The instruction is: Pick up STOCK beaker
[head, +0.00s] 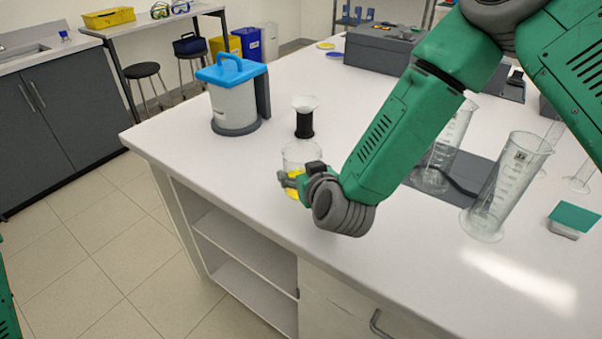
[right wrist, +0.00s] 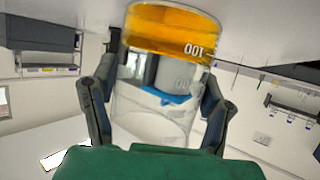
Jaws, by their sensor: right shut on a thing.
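The beaker (right wrist: 165,75) is clear glass with a yellow-orange liquid or band at one end and the marking 100. In the right wrist view it stands between both fingers of my right gripper (right wrist: 155,105), which is shut on it. In the head view the beaker (head: 301,155) is near the bench's front edge, and my right gripper (head: 292,180) is at its side, partly hiding its lower part. I cannot read a STOCK label. I cannot tell whether it touches the bench. My left gripper is not in view; only a bit of green shows at the lower left edge.
A black holder with a white funnel-like top (head: 304,118) stands just behind the beaker. A blue-lidded white container (head: 233,95) stands to the left. Tall graduated cylinders (head: 505,185) and a green-topped small box (head: 572,219) are to the right. The bench front left (head: 180,150) is clear.

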